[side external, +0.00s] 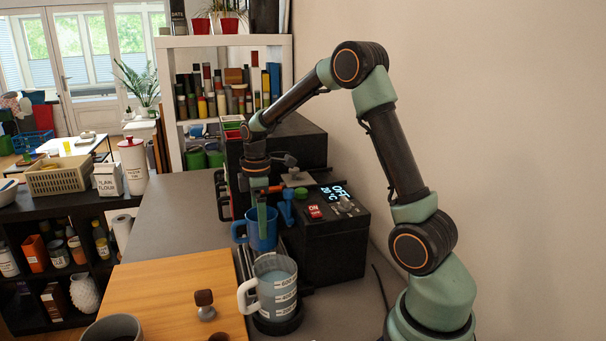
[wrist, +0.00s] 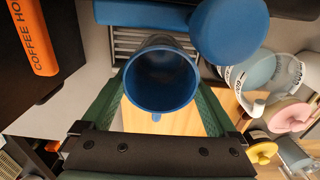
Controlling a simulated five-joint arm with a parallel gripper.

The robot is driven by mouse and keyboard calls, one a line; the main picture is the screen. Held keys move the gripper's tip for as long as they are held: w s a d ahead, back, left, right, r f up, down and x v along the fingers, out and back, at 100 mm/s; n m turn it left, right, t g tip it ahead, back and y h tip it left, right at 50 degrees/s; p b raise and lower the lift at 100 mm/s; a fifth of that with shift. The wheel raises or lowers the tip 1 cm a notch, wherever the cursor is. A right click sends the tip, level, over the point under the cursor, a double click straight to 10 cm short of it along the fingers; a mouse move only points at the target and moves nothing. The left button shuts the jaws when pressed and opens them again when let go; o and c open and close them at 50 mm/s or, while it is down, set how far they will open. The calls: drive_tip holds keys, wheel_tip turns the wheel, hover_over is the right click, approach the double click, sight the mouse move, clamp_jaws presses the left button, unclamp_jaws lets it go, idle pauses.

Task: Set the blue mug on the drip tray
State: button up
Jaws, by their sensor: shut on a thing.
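The blue mug (side external: 264,232) is upright between the green fingers of my gripper (side external: 262,208), in front of the black machine. In the wrist view the mug (wrist: 162,80) shows its open, empty mouth, with a green finger on either side, and my gripper (wrist: 160,95) is shut on it. The slatted drip tray (wrist: 126,42) shows just beyond the mug in the wrist view, partly hidden by it. I cannot tell whether the mug's base touches anything.
The black machine (side external: 335,245) with a lit display stands right of the mug. Its blue part (side external: 287,208) is close to the mug. A marked jug (side external: 275,284) stands in front. A wooden board (side external: 170,290) lies left, with a small brown-topped item (side external: 205,299) on it.

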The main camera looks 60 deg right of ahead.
drive_tip(key=shift+f, duration=2.3)
drive_tip(key=o, duration=1.3)
drive_tip(key=shift+f, duration=0.15)
wheel_tip(320, 180, up, 11)
drive_tip(key=shift+s+a+r+m+t, duration=1)
drive_tip(key=shift+s+a+m, duration=0.5)
drive_tip(key=shift+s+a, duration=0.75)
drive_tip(key=shift+s+a+r+m+t, duration=0.9)
drive_tip(key=shift+s+a+m, duration=0.6)
drive_tip(key=shift+s+a, duration=0.75)
drive_tip(key=shift+s+a+r+m+t, duration=1)
drive_tip(key=shift+s+a+m, duration=0.65)
drive_tip(key=shift+a, duration=1)
